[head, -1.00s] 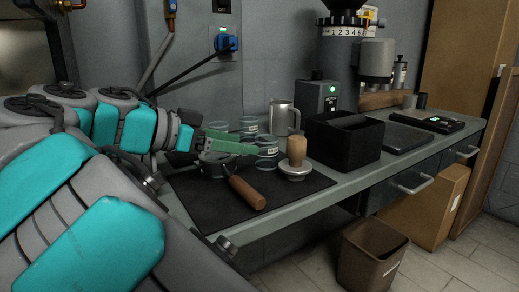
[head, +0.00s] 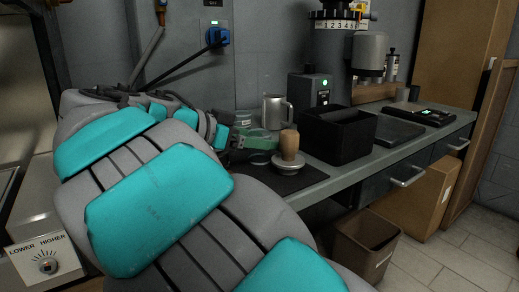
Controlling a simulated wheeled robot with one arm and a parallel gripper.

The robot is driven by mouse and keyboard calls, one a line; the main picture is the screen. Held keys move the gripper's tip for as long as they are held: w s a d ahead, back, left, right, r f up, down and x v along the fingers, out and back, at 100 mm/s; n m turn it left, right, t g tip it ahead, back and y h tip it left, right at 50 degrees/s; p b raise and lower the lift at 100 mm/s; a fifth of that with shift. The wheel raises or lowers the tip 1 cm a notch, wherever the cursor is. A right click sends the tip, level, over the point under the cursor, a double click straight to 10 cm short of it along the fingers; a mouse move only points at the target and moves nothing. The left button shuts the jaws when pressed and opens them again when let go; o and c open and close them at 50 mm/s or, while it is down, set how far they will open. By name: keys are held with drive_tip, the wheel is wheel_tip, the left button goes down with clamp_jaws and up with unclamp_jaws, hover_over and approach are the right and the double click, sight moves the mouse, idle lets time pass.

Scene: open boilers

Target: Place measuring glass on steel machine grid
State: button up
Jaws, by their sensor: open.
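Small clear glasses with labels stand on the dark mat (head: 300,180). One glass (head: 243,118) shows behind my gripper, and part of another glass (head: 261,158) shows just below the fingers. My green-fingered gripper (head: 272,141) is open, low over the mat and left of the tamper. My arm covers much of the mat, and I cannot tell whether a glass is between the fingers. Part of a steel machine (head: 32,215) with a LOWER HIGHER dial panel stands at the left edge. Its grid cannot be made out.
A wooden-handled tamper (head: 289,146) stands close right of my gripper. A steel pitcher (head: 275,112) is behind it, and a black open box (head: 350,145) is to the right. A grinder (head: 368,55) stands at the back. A bin (head: 365,245) is on the floor.

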clamp_jaws()
idle(0.5)
